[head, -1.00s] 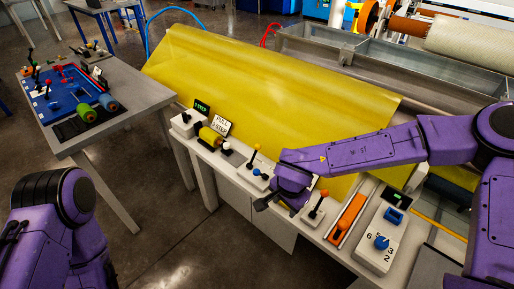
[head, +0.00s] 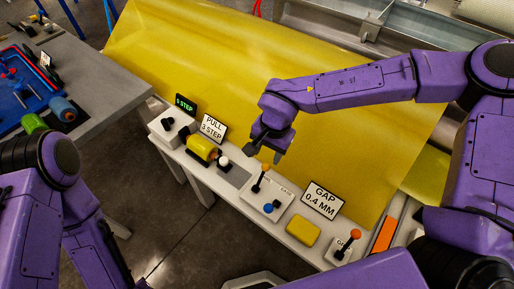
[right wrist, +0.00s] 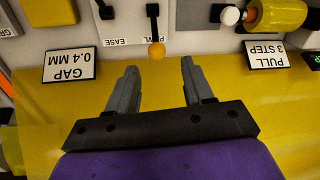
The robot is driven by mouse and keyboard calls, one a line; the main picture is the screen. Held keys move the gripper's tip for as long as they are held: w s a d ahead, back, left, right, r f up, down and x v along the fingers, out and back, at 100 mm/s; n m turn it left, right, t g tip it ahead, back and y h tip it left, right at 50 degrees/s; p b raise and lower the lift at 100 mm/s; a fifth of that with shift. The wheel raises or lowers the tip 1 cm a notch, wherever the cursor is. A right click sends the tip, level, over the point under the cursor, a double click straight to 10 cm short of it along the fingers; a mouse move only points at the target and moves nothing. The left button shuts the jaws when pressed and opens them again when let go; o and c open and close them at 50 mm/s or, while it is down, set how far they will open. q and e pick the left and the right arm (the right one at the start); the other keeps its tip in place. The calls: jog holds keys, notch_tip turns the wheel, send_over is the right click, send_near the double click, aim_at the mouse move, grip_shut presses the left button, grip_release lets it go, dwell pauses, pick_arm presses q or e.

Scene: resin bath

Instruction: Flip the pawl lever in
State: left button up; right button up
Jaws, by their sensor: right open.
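A lever with an orange-yellow ball knob (head: 265,167) stands on a white panel (head: 281,203) on the narrow bench. Beside it on that panel is a blue knob (head: 268,208). In the right wrist view the yellow ball (right wrist: 157,50) sits just beyond and between my open fingertips, apart from them. My right gripper (head: 266,150) is open and empty, over the yellow sheet by the yellow-knobbed lever. My left arm shows at left; its gripper is out of view.
Signs reading PULL 3 STEP (head: 213,128) and GAP 0.4 MM (head: 321,199) stand along the bench. A yellow block (head: 303,230) and an orange-knobbed lever (head: 348,243) lie to the right. The yellow sheet (head: 200,70) slopes behind.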

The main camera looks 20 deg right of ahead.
aim_at(265, 168)
jog(key=shift+w+a+f, duration=0.15)
jog(key=shift+w+f, duration=0.05)
jog(key=shift+f, duration=0.7)
jog(key=f, duration=0.8)
jog(key=shift+s+a+f, duration=0.1)
jog(key=shift+a+f, duration=0.15)
jog(key=shift+s+r, duration=0.25)
jog(key=shift+s, duration=0.05)
pick_arm(q)
jog(key=shift+s+r, duration=0.35)
jog(key=shift+s, duration=0.05)
pick_arm(e)
jog(key=shift+w, duration=0.1)
grip_shut()
